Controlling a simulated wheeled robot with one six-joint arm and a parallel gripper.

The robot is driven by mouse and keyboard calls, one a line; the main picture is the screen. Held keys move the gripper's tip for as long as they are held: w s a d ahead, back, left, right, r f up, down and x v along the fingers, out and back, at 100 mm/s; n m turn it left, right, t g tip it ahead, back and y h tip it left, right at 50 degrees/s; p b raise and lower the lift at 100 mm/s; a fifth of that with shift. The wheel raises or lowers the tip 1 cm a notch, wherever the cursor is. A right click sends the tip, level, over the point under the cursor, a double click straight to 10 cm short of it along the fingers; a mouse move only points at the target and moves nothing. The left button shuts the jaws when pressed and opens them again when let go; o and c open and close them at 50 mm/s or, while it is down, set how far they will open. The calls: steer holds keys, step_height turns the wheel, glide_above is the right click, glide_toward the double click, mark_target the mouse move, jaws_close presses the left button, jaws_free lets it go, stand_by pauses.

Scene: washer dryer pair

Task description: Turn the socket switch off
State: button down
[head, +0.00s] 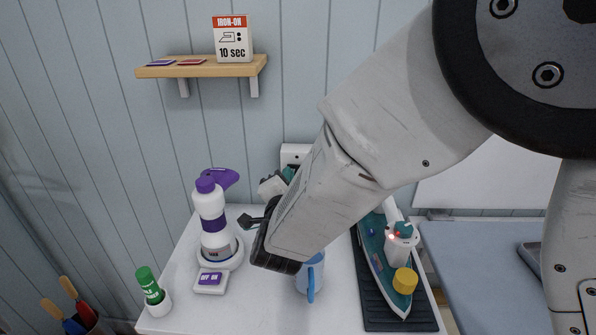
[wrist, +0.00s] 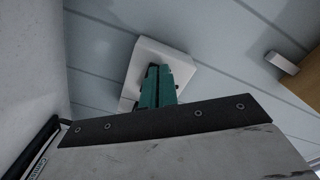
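The white wall socket (head: 296,152) is on the panelled wall behind the table, partly hidden by my arm in the head view. In the wrist view the socket (wrist: 178,62) appears tilted, with a teal plug (wrist: 157,88) in front of its face. I cannot make out the socket switch in either view. My gripper (head: 262,203) is near the wall, just below and left of the socket, mostly hidden behind my wrist. Its fingertips do not show clearly, so I cannot tell whether it is open or touching anything.
The white table holds a purple-and-white spray bottle (head: 212,222) on a base, an OFF/ON box (head: 210,282), a green-capped bottle (head: 150,288), a blue mug (head: 311,275) and a teal iron (head: 374,245) on a dark mat. A wooden shelf (head: 202,66) is on the wall above.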

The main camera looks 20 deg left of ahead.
steer(key=shift+w+d+r, duration=0.1)
steer(key=shift+w+r, duration=0.05)
steer(key=shift+r, duration=0.1)
steer(key=shift+f+v, duration=0.15)
steer(key=shift+v, duration=1.05)
steer(key=shift+f+v, duration=0.1)
steer(key=shift+v, duration=1.1)
